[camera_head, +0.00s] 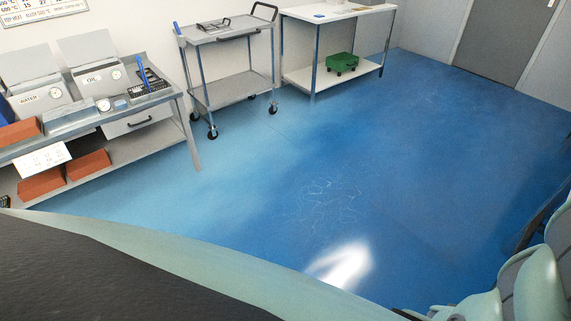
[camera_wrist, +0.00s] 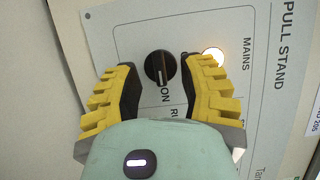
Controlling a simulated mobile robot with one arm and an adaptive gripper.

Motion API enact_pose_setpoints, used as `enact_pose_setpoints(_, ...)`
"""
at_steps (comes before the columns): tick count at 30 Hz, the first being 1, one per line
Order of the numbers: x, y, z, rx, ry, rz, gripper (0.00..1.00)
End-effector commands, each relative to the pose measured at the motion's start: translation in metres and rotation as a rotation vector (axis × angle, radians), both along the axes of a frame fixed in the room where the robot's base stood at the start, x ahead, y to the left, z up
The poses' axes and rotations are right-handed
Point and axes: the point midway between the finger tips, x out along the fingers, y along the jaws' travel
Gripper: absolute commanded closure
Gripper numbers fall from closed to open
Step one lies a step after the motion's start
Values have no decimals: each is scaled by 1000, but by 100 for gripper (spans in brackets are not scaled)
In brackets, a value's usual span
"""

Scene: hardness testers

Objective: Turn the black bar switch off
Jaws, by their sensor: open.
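The black bar switch (camera_wrist: 160,67) is a round black knob with a raised bar, on a pale grey panel (camera_wrist: 120,35) in the wrist view. The white line on its bar points down in the picture, toward the word ON. My gripper (camera_wrist: 158,75) has yellow and black fingers, open, one on each side of the knob with a gap on both sides. A lit lamp (camera_wrist: 213,56) glows beside the word MAINS, partly behind the right finger. Some panel lettering is hidden by my gripper. The head view does not show the switch or my gripper fingers.
In the head view, a bench (camera_head: 170,91) with grey OIL and WATER boxes stands left. A wheeled cart (camera_head: 232,35) and a white table (camera_head: 340,13) with a green object (camera_head: 342,63) stand behind. The blue floor (camera_head: 330,150) is open in the middle.

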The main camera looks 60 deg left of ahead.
Motion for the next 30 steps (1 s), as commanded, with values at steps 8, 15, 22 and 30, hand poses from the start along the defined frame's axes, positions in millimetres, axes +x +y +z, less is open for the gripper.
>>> enact_pose_setpoints(8,5,-11,0,0,1,-1,60)
enact_pose_setpoints(15,5,-11,0,0,1,-1,55)
enact_pose_setpoints(22,5,-11,0,0,1,-1,79)
enact_pose_setpoints(30,5,-11,0,0,1,0,100)
